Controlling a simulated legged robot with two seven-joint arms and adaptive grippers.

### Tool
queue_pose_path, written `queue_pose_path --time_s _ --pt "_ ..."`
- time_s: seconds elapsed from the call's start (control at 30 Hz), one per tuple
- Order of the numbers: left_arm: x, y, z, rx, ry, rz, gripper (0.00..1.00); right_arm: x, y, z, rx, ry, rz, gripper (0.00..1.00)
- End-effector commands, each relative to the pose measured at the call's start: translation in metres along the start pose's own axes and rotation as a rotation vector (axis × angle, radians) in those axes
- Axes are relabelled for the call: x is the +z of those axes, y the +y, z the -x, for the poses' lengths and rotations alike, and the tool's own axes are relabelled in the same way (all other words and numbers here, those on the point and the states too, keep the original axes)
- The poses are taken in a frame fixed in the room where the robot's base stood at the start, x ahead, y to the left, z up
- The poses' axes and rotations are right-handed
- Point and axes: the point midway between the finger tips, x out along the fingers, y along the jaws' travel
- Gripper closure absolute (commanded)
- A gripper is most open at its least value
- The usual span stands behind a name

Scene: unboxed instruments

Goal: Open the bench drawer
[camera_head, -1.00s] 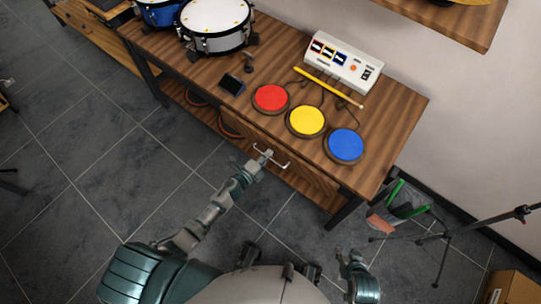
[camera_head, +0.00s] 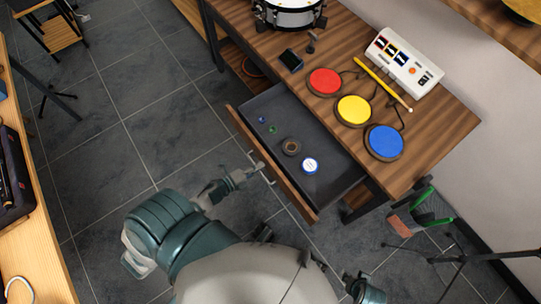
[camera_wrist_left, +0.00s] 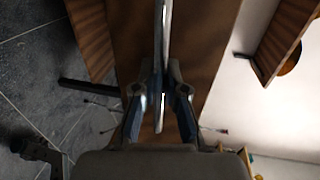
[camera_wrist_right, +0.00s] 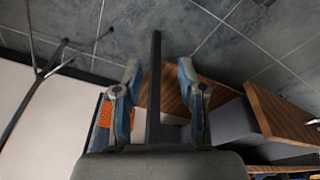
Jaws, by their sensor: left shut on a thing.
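The bench drawer (camera_head: 325,152) is pulled well out from under the wooden bench (camera_head: 432,155) and its grey inside shows in the head view. Its wooden front (camera_head: 298,202) carries a metal bar handle (camera_head: 262,168). My left gripper (camera_head: 246,175) is shut on this handle. In the left wrist view the bar (camera_wrist_left: 163,50) runs between the fingers (camera_wrist_left: 161,92). My right gripper (camera_wrist_right: 162,85) is open and empty in the right wrist view, where the drawer front (camera_wrist_right: 280,115) shows to its right.
Inside the drawer lie a brown ring (camera_head: 291,147), a white-and-blue round item (camera_head: 310,166) and small beads. Red (camera_head: 324,82), yellow (camera_head: 353,110) and blue (camera_head: 384,142) pads stand on the bench. A tripod stand (camera_head: 460,258) is at right. Another table (camera_head: 40,240) is at left.

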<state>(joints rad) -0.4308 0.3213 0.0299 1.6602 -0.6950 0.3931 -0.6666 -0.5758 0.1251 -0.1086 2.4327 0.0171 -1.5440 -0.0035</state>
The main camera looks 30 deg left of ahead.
Motion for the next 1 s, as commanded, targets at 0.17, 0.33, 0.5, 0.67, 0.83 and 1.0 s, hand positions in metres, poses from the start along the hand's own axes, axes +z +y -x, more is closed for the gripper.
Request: queue_pose_path --time_s 0.17,0.33,0.5,0.67,0.83,1.0 --pt "-0.009 0.011 0.028 0.005 0.017 0.01 1.0 -0.002 -0.002 -0.006 0.004 0.001 0.001 0.6" --pt "-0.008 0.014 0.042 0.005 0.017 0.01 1.0 -0.002 -0.004 -0.01 0.004 -0.002 0.001 0.6" --pt "-0.008 0.016 0.046 0.007 0.015 0.008 1.0 -0.002 -0.004 -0.011 0.003 -0.002 0.001 0.6" --pt "-0.008 0.016 0.047 0.008 0.014 0.008 1.0 -0.002 -0.004 -0.011 0.003 0.0 0.001 0.6" --pt "-0.007 0.016 0.047 0.009 0.014 0.008 0.87 -0.003 -0.004 -0.011 0.003 0.001 0.001 0.6" --pt "-0.005 0.015 0.046 0.006 0.012 0.007 0.63 -0.003 -0.004 -0.011 0.003 0.001 0.001 0.6"
